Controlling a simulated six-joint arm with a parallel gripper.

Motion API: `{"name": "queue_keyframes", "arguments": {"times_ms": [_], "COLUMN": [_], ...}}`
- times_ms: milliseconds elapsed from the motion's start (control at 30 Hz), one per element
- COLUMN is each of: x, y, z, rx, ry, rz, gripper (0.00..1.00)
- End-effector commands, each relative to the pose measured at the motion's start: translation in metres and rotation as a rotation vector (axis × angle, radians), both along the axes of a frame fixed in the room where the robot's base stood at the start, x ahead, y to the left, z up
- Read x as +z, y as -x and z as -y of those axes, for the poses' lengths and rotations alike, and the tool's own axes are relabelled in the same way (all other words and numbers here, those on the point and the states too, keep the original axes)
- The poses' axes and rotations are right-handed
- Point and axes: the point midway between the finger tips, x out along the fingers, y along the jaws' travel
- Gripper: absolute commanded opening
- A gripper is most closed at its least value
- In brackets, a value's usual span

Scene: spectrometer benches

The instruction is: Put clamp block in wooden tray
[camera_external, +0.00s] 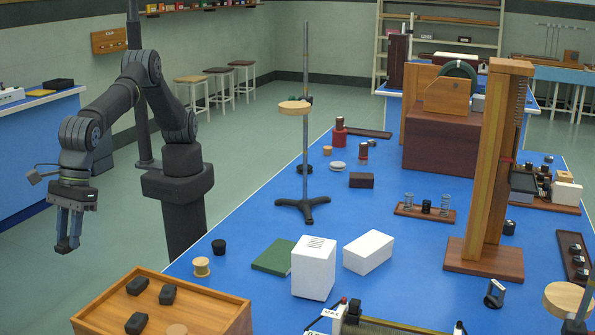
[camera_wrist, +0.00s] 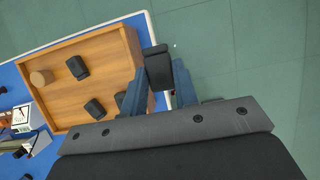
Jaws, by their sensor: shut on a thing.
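My gripper (camera_external: 68,247) hangs fingers down at the left in the external view, above and to the left of the wooden tray (camera_external: 205,312). In the wrist view its blue fingers (camera_wrist: 158,88) are shut on a dark block, the clamp block (camera_wrist: 158,66). The block is hard to make out in the external view. The tray also shows in the wrist view (camera_wrist: 110,58), with the held block seen against its edge. Several similar black blocks (camera_external: 137,285) lie in the tray, along with a round wooden piece (camera_external: 176,329).
The tray sits at the near left corner of the blue bench (camera_external: 225,268). A wooden spool (camera_external: 201,267), a black knob (camera_external: 218,246), a green book (camera_external: 274,257) and a white box (camera_external: 314,268) stand beyond it. Open floor lies left of the tray.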

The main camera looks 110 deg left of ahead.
Motion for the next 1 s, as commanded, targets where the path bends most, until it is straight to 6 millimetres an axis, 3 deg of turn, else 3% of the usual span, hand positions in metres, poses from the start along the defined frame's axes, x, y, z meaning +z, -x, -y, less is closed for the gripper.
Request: {"name": "queue_keyframes", "arguments": {"times_ms": [133,533,833,1000], "x": [-0.01,-0.06,-0.075,-0.1], "y": [-0.015,-0.099,-0.113,-0.113], "z": [0.004,0.01,0.01,0.01], "rx": [0.0,0.0,-0.003,-0.002], "ry": [-0.002,0.001,-0.001,-0.001], "rz": [0.0,0.0,0.0,0.0], "gripper": [0.02,0.02,0.02,0.02]}}
